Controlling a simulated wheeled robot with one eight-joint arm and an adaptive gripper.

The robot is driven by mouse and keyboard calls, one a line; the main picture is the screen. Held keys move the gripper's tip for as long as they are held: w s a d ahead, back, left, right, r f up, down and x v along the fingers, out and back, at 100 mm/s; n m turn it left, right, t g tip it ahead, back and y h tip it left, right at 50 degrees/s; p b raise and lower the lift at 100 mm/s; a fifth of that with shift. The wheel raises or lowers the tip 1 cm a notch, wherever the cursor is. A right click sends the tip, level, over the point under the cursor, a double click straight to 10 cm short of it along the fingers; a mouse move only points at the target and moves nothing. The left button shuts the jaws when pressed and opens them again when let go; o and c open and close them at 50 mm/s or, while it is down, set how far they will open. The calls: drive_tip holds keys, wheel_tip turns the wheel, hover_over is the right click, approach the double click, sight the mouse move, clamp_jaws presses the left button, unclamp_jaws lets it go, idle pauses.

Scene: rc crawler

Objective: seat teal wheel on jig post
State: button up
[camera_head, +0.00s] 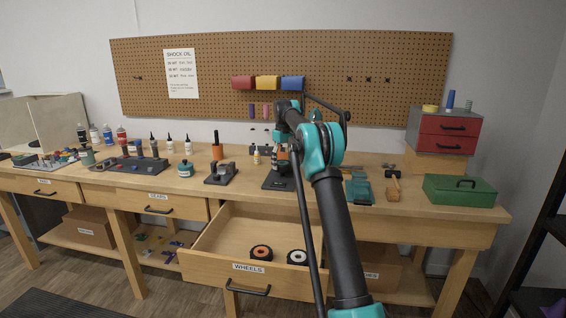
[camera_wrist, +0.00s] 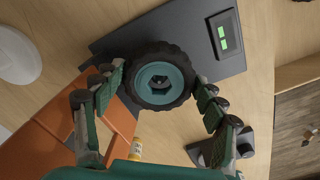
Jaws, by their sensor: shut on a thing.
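In the wrist view the teal-hubbed wheel (camera_wrist: 176,96) with a black knobbly tyre sits between the two fingers of my gripper (camera_wrist: 161,79), which is shut on it. The wheel faces the camera, over a dark jig plate (camera_wrist: 115,45) with a lit green display (camera_wrist: 223,38). The wheel hides the post; the hub centre is dark, and I cannot tell whether the post is in it or how high the wheel is. In the head view my gripper (camera_head: 283,158) is above the jig plate (camera_head: 277,183) on the bench, and the arm partly covers it.
A dark stand (camera_head: 221,175) is left of the jig. Teal trays (camera_head: 360,190), a mallet (camera_head: 393,182) and a green toolbox (camera_head: 459,190) are to the right. The open wheels drawer (camera_head: 215,241) juts out in front, holding an orange-hubbed wheel (camera_head: 261,253) and a white-hubbed wheel (camera_head: 297,257).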

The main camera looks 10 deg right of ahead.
drive_tip(key=shift+f, duration=0.95)
drive_tip(key=o, duration=1.2)
drive_tip(key=shift+r, duration=0.15)
wheel_tip(320, 180, up, 12)
drive_tip(key=shift+f, duration=0.15)
